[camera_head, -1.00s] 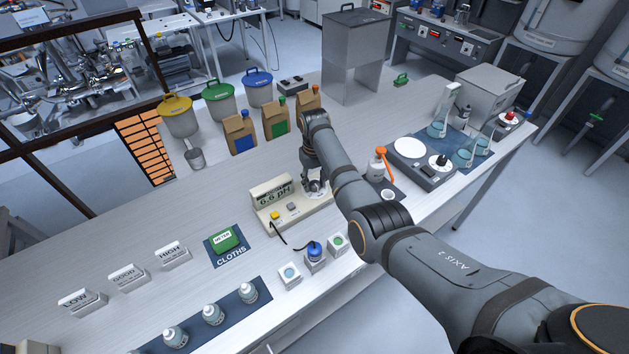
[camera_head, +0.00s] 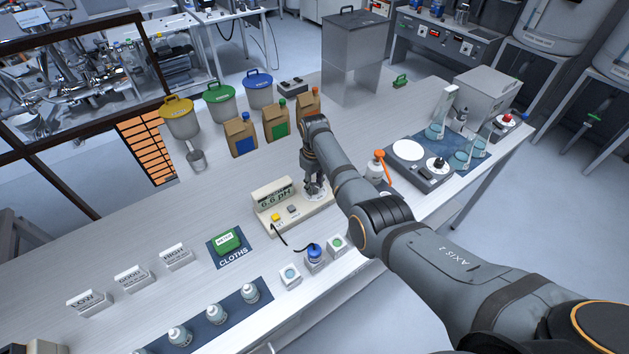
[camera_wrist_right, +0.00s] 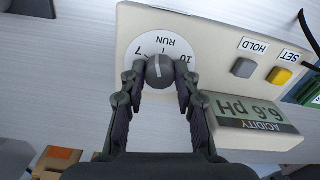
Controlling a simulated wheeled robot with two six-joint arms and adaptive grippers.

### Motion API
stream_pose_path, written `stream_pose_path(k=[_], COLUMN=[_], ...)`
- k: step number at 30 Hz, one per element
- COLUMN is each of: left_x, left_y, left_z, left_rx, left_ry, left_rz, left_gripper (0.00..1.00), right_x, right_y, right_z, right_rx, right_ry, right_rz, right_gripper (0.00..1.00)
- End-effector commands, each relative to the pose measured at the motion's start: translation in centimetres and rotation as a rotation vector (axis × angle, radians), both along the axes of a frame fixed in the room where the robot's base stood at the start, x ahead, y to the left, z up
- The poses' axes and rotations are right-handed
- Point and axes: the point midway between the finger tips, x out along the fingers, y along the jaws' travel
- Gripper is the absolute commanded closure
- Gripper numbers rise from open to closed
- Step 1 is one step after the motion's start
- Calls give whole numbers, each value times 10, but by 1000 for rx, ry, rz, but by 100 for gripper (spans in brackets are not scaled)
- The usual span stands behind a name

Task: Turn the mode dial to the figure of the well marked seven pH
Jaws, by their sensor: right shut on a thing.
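The acidity meter (camera_head: 291,207) is a cream box on the bench, its display reading 6.6 pH. The wrist view shows its mode dial (camera_wrist_right: 160,70), a dark grey round knob with a white line, on a white disc marked 7, RUN and 10. The white line points roughly at RUN. My right gripper (camera_wrist_right: 160,78) is shut on the knob, one finger on each side; in the head view it (camera_head: 314,187) hides most of the dial. Small well blocks stand in front of the meter: one with a blue disc (camera_head: 290,274), one with a green disc (camera_head: 337,244). Their markings are too small to read.
A blue-capped probe (camera_head: 314,252) stands in a block between the two wells, cabled to the meter. HOLD (camera_wrist_right: 244,68) and SET (camera_wrist_right: 279,77) buttons sit beside the dial. A green packet (camera_head: 229,241) lies on the cloths mat. An orange-topped bottle (camera_head: 377,166) stands close to my right arm.

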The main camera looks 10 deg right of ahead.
Motion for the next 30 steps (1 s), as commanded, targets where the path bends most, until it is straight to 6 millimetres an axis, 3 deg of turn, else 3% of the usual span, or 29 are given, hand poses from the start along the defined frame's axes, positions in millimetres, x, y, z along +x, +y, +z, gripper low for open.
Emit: stream_pose_path(k=[15,30], left_x=[-1,-1], left_y=[0,0], left_z=[19,23], left_rx=[0,0], left_ry=[1,2], left_rz=[0,0], left_gripper=[60,60], right_x=[1,1], right_y=[0,0], right_z=[2,1], right_rx=[1,1], right_ry=[-2,-3], right_rz=[458,677], right_gripper=[100,100])
